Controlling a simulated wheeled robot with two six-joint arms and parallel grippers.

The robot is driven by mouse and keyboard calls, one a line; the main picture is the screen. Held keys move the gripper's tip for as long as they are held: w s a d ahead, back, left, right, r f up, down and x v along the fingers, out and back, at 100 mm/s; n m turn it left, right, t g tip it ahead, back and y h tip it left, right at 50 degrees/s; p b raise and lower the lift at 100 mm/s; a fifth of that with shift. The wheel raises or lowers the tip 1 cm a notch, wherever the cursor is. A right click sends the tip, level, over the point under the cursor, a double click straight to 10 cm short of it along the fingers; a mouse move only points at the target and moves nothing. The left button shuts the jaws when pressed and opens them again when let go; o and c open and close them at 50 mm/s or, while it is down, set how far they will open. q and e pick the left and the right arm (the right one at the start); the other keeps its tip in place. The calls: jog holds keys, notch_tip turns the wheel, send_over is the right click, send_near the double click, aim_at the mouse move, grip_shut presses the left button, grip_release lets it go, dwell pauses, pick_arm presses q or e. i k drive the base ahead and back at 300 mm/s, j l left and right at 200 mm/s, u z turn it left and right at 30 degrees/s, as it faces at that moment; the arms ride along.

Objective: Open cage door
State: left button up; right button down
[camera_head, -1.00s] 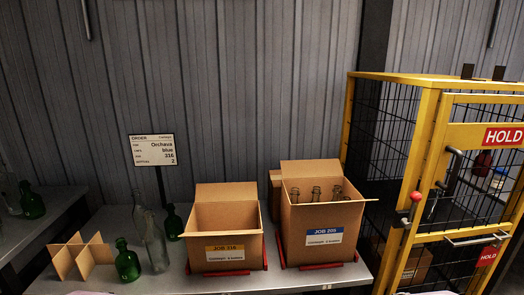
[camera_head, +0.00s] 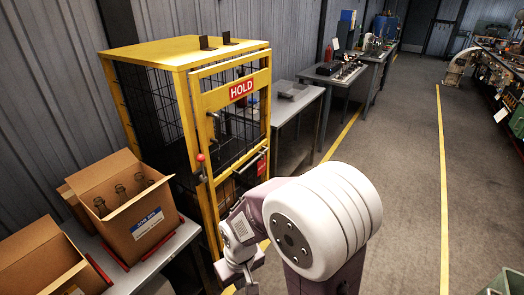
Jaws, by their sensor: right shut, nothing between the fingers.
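The yellow cage (camera_head: 185,52) stands left of centre with black mesh sides. Its door (camera_head: 229,98) has a yellow frame, a red HOLD sign (camera_head: 241,90) and a dark upright handle (camera_head: 214,126); it looks closed against the cage frame. A lever with a red knob (camera_head: 200,158) sits at the door's left edge. A second red tag (camera_head: 261,167) hangs lower down at the right. My right gripper (camera_head: 246,286) is low in front of the cage, at the bottom of the picture, apart from the door and empty. Its fingertips are barely visible. My left gripper is out of view.
An open carton with bottles (camera_head: 124,207) and another carton (camera_head: 45,262) stand on the grey table (camera_head: 172,245) left of the cage. Open floor (camera_head: 408,160) with yellow lines lies to the right.

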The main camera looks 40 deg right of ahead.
aim_at(205, 105)
jog(key=z, duration=1.05)
jog(key=i+j, duration=0.1)
jog(key=j, duration=0.3)
jog(key=i+z, duration=0.05)
